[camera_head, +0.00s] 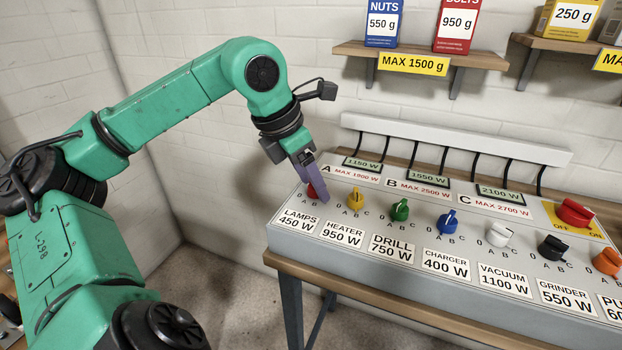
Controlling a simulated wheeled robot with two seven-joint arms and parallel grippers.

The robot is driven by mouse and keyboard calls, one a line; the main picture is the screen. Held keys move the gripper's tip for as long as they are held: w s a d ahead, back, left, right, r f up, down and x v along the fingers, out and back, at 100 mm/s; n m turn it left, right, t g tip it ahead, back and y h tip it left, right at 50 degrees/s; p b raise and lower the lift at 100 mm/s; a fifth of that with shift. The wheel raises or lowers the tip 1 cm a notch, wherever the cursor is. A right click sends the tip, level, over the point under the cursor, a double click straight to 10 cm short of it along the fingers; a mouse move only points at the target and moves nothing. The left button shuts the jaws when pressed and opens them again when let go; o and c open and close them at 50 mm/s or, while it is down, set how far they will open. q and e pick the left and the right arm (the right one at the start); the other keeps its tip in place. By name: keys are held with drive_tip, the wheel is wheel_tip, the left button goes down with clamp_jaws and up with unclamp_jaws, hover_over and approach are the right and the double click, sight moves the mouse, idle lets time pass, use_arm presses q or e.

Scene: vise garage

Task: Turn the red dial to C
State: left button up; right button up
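The red dial (311,192) sits at the left end of the grey panel (285,229), above the label "LAMPS 450 W". My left gripper (319,192) points down at it with purple fingers, and they cover much of the dial. The fingers overlap the dial in this view; I cannot tell if they grip it or only stand beside it. My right gripper is not in view.
A yellow dial (356,198) stands close to the right of the fingers, then a green dial (400,210), a blue dial (448,222) and more. A big red OFF/ON switch (575,212) is at the far right. A wall shelf (425,54) hangs above.

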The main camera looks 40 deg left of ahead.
use_arm(q)
drive_tip(key=p+v, duration=0.2)
drive_tip(key=v, duration=1.2)
drive_tip(key=shift+r+p, duration=0.25)
drive_tip(key=shift+p, duration=0.1)
drive_tip(key=shift+s, duration=0.1)
